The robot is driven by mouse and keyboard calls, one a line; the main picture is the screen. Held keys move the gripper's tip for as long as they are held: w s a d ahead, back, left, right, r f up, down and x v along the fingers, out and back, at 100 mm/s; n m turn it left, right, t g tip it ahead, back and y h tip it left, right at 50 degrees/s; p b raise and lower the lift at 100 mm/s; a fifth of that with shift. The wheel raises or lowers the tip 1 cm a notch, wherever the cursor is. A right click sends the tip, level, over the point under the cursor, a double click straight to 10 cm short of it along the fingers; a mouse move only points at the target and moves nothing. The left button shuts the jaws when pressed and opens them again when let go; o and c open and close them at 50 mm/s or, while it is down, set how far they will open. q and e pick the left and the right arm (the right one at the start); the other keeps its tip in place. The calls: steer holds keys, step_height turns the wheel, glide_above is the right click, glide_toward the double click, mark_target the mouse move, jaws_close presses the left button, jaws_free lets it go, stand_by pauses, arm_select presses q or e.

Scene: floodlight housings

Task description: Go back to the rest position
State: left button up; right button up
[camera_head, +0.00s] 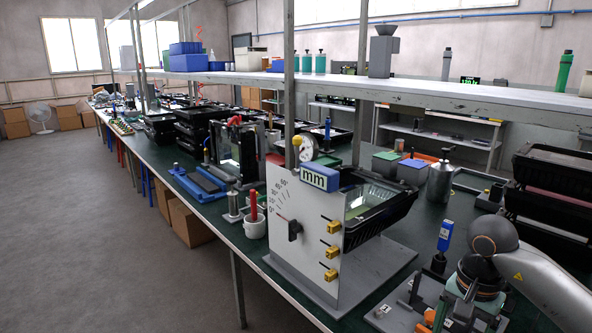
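My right arm comes in from the lower right and bends down at a dark joint with an orange ring. My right gripper (466,312) is low at the bottom edge, over or beside a small grey fixture; its fingertips are not clear and I cannot tell whether it holds anything. My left arm and gripper are not in view. A black floodlight housing (378,217) with a shiny reflector sits tilted behind the white test panel (308,238), which has a dial scale, a blue "mm" block and yellow clamps.
A long green table (215,210) runs to the far left, with stacked black housings (197,130) and a blue fixture (200,182). A shelf (440,92) on posts crosses above it. More black trays (552,190) stand at right. The grey floor (90,240) at left is clear.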

steer(key=s+a+f+m+g+y+p, duration=0.1)
steer(key=s+a+m+y, duration=0.3)
steer(key=a, duration=0.6)
steer(key=s+a+f+n+g+y+p, duration=0.1)
steer(key=s+a+f+y, duration=0.1)
steer(key=a+y, duration=0.6)
steer(key=a+r+m+t+y+p, duration=0.2)
steer(key=a+r+m+t+y, duration=0.6)
steer(key=m, duration=0.9)
steer(key=w+d+f+m+t+h+p, duration=0.1)
steer(key=d+f+m+t+h, duration=0.45)
steer(key=m, duration=0.85)
steer(key=w+d+f+m+t+h+p, duration=0.15)
steer(key=d+f+m+t+h, duration=0.45)
steer(key=m, duration=0.7)
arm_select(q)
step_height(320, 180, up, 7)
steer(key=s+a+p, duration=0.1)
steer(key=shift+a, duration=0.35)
arm_select(e)
steer(key=s+d+f+m+g+h, duration=0.3)
steer(key=s+f+m+g+h, duration=0.3)
steer(key=s+f+m, duration=0.7)
steer(key=shift+s+f+g, duration=0.9)
steer(key=shift+s+g, duration=0.2)
steer(key=shift+g, duration=0.05)
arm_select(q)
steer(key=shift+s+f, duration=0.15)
